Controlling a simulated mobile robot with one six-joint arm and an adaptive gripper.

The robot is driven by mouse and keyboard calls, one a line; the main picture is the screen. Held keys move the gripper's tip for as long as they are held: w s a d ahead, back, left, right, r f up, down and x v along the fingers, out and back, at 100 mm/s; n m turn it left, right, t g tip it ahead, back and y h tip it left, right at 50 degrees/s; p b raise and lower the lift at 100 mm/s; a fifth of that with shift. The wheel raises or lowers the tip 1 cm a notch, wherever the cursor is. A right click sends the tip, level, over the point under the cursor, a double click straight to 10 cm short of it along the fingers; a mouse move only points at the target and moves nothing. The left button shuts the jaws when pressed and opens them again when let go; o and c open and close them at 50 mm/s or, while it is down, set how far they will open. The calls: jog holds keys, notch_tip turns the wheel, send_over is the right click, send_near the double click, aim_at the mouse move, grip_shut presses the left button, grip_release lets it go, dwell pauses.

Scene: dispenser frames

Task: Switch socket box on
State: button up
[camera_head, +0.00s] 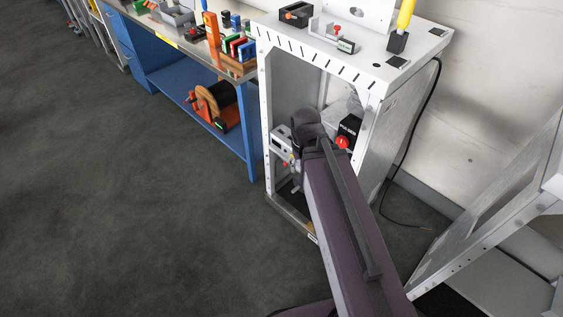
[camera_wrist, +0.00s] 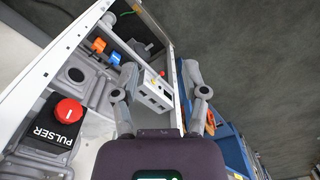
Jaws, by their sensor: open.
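The socket box is a small pale grey box with dark openings in its face. In the wrist view the socket box (camera_wrist: 153,96) lies between and beyond the fingers of my gripper (camera_wrist: 161,73), nearer the left finger. My gripper is open and holds nothing. Whether a finger touches the box I cannot tell. In the head view the socket box (camera_head: 281,141) shows at the left inside the white dispenser frame (camera_head: 263,85), just left of the end of my arm. My arm hides part of the frame's inside, and the fingers cannot be made out there. No switch position is readable.
A black pulser box with a red button (camera_head: 342,142) is close right of my arm; the red button (camera_wrist: 69,111) also shows in the wrist view. Blue (camera_wrist: 98,45) and orange (camera_wrist: 115,58) parts sit near the socket box. A blue workbench (camera_head: 195,100) stands left; open floor lies before it.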

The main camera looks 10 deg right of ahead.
jog(key=shift+o, duration=0.4)
jog(key=shift+d, duration=0.35)
jog(key=m+t+h+b, duration=0.6)
jog(key=m+h+b, duration=0.8)
jog(key=b, duration=3.7)
send_near(286, 163)
notch_tip(286, 163, down, 3)
jog(key=a+n+h, duration=0.2)
jog(key=a, duration=0.1)
jog(key=shift+s+a+f+m+h+b, duration=0.15)
jog(key=shift+s+a+m+h+b, duration=0.1)
jog(key=shift+a+m+h+b, duration=0.35)
jog(key=shift+d, duration=0.1)
jog(key=x, duration=1.3)
jog(key=shift+w+d+f, duration=0.1)
jog(key=shift+w+d, duration=0.15)
jog(key=shift+d, duration=0.05)
